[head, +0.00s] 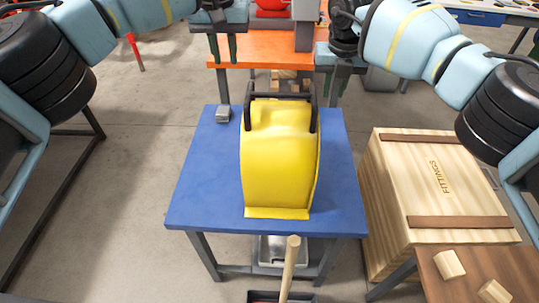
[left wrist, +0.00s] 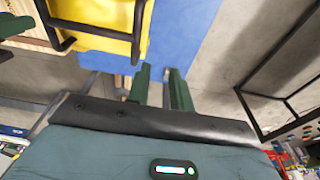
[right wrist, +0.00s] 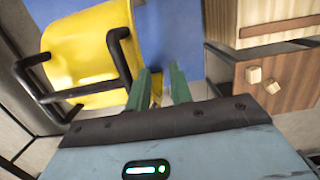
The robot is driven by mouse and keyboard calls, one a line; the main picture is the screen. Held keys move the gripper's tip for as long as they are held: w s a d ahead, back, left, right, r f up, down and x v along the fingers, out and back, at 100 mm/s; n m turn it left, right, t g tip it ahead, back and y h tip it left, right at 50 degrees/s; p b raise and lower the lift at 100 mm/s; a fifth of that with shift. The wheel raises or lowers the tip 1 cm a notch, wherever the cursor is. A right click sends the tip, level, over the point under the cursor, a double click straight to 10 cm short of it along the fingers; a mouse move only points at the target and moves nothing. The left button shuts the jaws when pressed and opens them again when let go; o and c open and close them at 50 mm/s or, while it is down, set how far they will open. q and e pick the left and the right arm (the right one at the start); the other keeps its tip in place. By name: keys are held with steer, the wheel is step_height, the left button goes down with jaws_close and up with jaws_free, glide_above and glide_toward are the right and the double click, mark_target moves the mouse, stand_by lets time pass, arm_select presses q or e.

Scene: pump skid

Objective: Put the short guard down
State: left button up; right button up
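The yellow guard (head: 278,155), a curved cover with black bar handles, rests on the blue table (head: 188,195) in the head view, its front flange close to the table's front edge. It also shows in the left wrist view (left wrist: 100,42) and the right wrist view (right wrist: 85,50). My left gripper (head: 222,48) is open and empty, above and behind the guard's left side. My right gripper (head: 335,84) is open and empty, behind the guard's right side. Both grippers are apart from the handles. The guard's far side is partly hidden.
A small grey block (head: 223,114) lies at the table's back left corner. An orange bench (head: 258,48) stands behind. A wooden fittings crate (head: 400,195) stands to the right. A wooden handle (head: 290,265) sticks up before the table. The table is bare either side of the guard.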

arm_select(q)
steer(key=r, duration=0.3)
steer(key=shift+s, duration=0.25)
arm_select(e)
step_height(320, 180, up, 12)
steer(key=s, duration=0.1)
steer(key=shift+s, duration=0.35)
steer(key=shift+f, duration=0.1)
stand_by(0.4)
